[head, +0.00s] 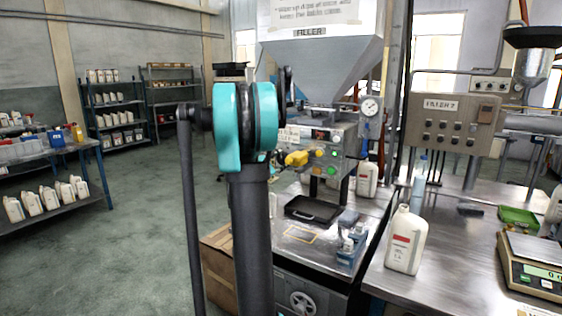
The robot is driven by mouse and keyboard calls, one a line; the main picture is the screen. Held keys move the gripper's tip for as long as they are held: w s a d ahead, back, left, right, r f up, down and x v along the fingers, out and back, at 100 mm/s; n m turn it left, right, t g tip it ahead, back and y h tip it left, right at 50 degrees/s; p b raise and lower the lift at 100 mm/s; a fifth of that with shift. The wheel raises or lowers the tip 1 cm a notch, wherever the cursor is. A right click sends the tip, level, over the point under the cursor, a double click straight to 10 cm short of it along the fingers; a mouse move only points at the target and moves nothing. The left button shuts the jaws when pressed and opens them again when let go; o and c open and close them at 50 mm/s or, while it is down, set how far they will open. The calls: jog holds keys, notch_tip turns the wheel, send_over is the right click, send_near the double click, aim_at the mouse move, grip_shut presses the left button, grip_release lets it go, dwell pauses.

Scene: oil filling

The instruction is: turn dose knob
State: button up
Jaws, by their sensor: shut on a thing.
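The filler machine's control panel (325,145) stands in the middle of the head view, under the large grey hopper (330,62) marked FILLER. A yellow knob-like part (297,158) sticks out at the panel's left side; I cannot tell for sure that it is the dose knob. Green and orange buttons and a small red display are to its right. My dark arm with its teal joint stands in front of the panel's left edge. My gripper cannot be made out; my arm seems to hide it, so its contact with any knob is not visible.
A black drip tray (313,209) and small blue-and-white boxes (350,246) lie on the filler's bench. A white jug (406,240) and a scale (535,265) stand on the right table. A cardboard box (217,268) is on the floor beside my arm. The left floor is clear.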

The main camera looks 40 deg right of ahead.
jog(key=shift+n, duration=1.3)
jog(key=o, duration=1.2)
jog(key=shift+c, duration=0.2)
jog(key=v, duration=1.2)
jog(key=shift+f, duration=0.1)
